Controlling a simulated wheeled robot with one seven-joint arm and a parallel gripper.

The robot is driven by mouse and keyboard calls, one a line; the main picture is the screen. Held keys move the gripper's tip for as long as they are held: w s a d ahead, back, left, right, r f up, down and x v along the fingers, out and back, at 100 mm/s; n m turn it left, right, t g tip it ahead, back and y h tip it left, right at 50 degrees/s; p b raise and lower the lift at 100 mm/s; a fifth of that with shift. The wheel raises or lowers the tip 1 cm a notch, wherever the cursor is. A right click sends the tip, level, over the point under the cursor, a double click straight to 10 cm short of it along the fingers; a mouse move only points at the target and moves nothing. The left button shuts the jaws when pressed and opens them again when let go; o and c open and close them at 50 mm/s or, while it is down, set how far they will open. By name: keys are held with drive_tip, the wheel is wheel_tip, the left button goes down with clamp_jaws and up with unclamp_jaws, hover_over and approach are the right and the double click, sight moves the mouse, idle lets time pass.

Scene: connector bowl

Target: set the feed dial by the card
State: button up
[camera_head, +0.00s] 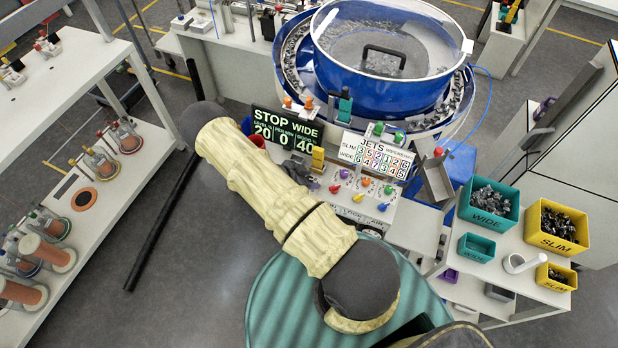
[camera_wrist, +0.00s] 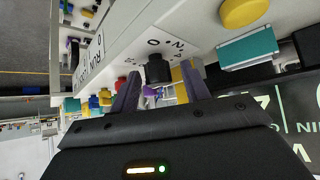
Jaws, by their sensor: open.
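The card (camera_head: 376,158) headed JETS stands on the control panel, with SLIM and WIDE rows of small numbers. The dark display (camera_head: 287,131) behind the panel reads STOP WIDE, with 20, 0 and 40. In the wrist view my gripper (camera_wrist: 160,78) is open, its two fingers pointing at the white panel front. A black knob (camera_wrist: 157,67) sits between and just beyond the fingertips, beside printed marks; I cannot tell whether they touch it or whether it is the feed dial.
Several coloured knobs (camera_head: 363,181) line the panel right of my arm. The blue bowl feeder (camera_head: 390,85) stands behind. Teal (camera_head: 489,204) and yellow (camera_head: 563,228) bins of parts are at right. A yellow button (camera_wrist: 243,12) and a teal block (camera_wrist: 247,48) are close by in the wrist view.

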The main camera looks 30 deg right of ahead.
drive_tip(key=c, duration=1)
drive_tip(key=shift+n+t+b, duration=0.6)
drive_tip(key=shift+n, duration=0.2)
drive_tip(key=shift+n+t+y+b, duration=0.3)
drive_tip(key=shift+n+t+b, duration=0.45)
drive_tip(key=shift+n, duration=0.35)
drive_tip(key=n+t+y+b, duration=0.1)
drive_tip(key=n+t+b, duration=0.1)
drive_tip(key=n+t, duration=0.1)
drive_tip(key=shift+f+n+y, duration=0.1)
drive_tip(key=shift+n+y, duration=0.3)
drive_tip(key=shift+n, duration=0.2)
drive_tip(key=n+t+y+b, duration=0.2)
drive_tip(key=n, duration=0.2)
drive_tip(key=shift+n+y+b, duration=0.3)
drive_tip(key=shift+y, duration=0.1)
drive_tip(key=shift+w+n+t+y+b, duration=0.1)
drive_tip(key=shift+n+t+y+b, duration=0.4)
drive_tip(key=shift+n+y, duration=1.1)
drive_tip(key=shift+r, duration=0.2)
